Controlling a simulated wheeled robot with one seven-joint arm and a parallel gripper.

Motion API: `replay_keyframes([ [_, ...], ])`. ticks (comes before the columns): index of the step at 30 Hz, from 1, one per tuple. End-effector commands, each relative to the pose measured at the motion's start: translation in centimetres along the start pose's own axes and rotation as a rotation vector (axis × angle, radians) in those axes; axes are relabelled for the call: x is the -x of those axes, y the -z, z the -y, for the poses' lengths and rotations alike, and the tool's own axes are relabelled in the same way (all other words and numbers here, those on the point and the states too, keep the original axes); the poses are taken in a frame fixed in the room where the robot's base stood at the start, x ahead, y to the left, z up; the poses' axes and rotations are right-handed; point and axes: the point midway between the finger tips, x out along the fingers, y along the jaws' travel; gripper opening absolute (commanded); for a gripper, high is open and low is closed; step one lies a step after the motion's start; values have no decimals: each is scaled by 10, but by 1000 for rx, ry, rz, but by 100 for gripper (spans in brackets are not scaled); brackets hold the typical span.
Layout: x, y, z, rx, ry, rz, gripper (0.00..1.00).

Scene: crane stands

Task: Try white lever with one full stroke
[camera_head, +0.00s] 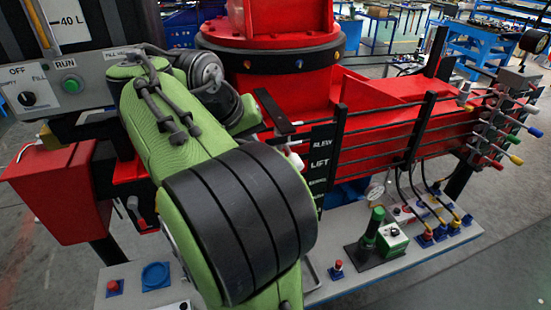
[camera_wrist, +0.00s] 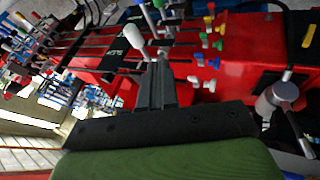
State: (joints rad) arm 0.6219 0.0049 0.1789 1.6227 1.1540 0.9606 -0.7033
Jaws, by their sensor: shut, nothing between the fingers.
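A white lever with a rounded knob (camera_wrist: 133,36) shows in the wrist view, just past and left of my fingertips, beside a black label panel. In the head view a white knob (camera_head: 297,161) shows just below my gripper, next to the SLEW and LIFT labels. My gripper (camera_wrist: 157,66) is shut and empty, its dark fingers together. It points toward the lever; whether it touches the lever I cannot tell. In the head view my gripper (camera_head: 291,133) is partly hidden behind my green arm, and the lever's base is hidden.
A valve bank with several coloured handles (camera_head: 497,130) stands at the right on the red frame (camera_head: 375,140). In the wrist view a grey metal fitting (camera_wrist: 281,95) stands right of my gripper.

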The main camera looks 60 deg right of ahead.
Motion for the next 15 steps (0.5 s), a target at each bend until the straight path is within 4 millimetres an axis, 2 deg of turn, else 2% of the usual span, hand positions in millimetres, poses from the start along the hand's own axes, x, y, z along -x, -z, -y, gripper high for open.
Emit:
replay_keyframes([
  [5, -25, -3, 1, -3, -2, 2, 0],
  [15, -101, -3, 2, -2, -1, 4, 0],
])
